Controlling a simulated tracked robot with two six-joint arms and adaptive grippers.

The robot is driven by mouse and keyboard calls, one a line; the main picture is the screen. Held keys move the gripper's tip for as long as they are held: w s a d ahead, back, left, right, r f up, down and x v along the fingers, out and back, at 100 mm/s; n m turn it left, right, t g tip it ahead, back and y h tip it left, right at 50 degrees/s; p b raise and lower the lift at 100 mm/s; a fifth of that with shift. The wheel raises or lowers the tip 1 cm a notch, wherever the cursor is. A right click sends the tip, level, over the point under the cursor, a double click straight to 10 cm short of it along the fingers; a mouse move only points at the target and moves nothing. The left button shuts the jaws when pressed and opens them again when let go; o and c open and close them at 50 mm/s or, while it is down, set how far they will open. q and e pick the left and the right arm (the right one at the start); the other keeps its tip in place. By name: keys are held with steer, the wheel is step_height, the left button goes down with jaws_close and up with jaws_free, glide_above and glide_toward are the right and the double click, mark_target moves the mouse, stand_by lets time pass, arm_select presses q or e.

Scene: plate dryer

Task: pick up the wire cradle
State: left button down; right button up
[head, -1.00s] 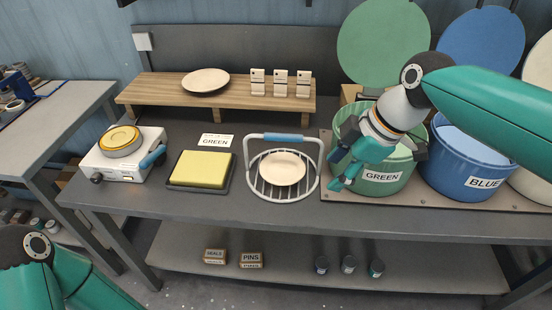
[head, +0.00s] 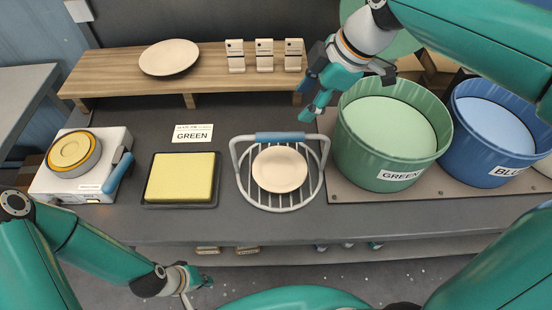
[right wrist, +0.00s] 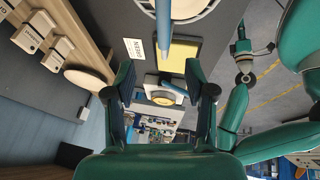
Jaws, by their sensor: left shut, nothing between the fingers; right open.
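The wire cradle (head: 239,172) stands on the bench, a grey wire basket with an arched handle and a blue grip (head: 280,136). A cream plate (head: 280,169) lies in it. In the right wrist view the blue grip (right wrist: 163,28) shows at the top, beyond the fingertips. My right gripper (head: 345,96) is open and empty, above and behind the cradle to its right, apart from it. It also shows in the right wrist view (right wrist: 160,78). My left gripper (head: 196,280) is shut and empty, low in front of the bench.
A green bin (head: 392,168) and a blue bin (head: 490,160) stand to the right of the cradle. A yellow pad (head: 180,178) in a dark tray and a white scale-like device (head: 110,172) are to the left. A wooden shelf (head: 205,75) with a plate and blocks runs behind.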

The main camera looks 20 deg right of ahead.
mark_target(282, 135)
steer(key=x, duration=1)
steer(key=shift+s+p, duration=0.1)
steer(key=shift+p, duration=0.2)
steer(key=x, duration=0.1)
steer(key=p+x, duration=0.1)
steer(key=x, duration=0.2)
steer(key=shift+s+d+f, duration=0.2)
steer(key=shift+f, duration=0.15)
steer(key=shift+w+a+f, duration=0.15)
steer(key=shift+w+f, duration=0.05)
steer(key=shift+f, duration=0.25)
steer(key=shift+f, duration=0.2)
jaws_close()
